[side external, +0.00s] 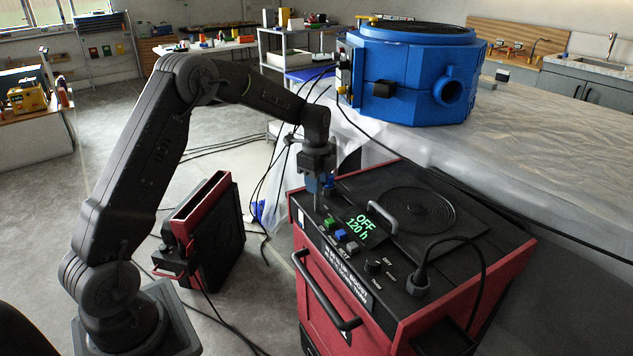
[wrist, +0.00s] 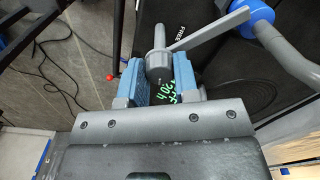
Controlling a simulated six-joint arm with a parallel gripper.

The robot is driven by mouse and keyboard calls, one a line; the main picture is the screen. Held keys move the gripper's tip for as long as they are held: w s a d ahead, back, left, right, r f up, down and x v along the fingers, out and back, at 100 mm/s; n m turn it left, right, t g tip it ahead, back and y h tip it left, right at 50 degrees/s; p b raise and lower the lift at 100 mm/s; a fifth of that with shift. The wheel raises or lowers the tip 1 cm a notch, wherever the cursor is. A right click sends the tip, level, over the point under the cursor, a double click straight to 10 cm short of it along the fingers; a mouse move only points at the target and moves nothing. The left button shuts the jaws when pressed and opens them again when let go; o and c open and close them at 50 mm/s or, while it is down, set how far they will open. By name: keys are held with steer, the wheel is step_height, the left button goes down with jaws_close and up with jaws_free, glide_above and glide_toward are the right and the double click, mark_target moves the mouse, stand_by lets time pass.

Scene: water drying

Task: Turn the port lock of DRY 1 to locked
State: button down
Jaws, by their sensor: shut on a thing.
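The red and black drying machine (side external: 325,268) stands below my gripper (side external: 316,203) in the side external view. Its lit display (side external: 358,226) reads OFF and 120 h. In the wrist view, my gripper (wrist: 161,82) has its blue-padded fingers shut on the grey hub of a lever (wrist: 206,33), which I take as the port lock. The lever's arm reaches up and right, past white lettering that reads FREE. The lettering at the arm's other side is not visible. In the side external view my fingers hide the lock.
Green, blue and grey buttons (side external: 340,235) and a dark knob (side external: 373,267) line the panel. A black cable plug (side external: 418,284) stands at the right. A grey handle (side external: 381,218) rises from the top. A large blue unit (side external: 410,80) stands on the covered bench behind.

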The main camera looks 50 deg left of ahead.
steer(key=shift+m, duration=1.1)
steer(key=c, duration=0.9)
jaws_free()
steer(key=shift+o, duration=0.2)
step_height(320, 180, up, 14)
steer(key=shift+f, duration=0.1)
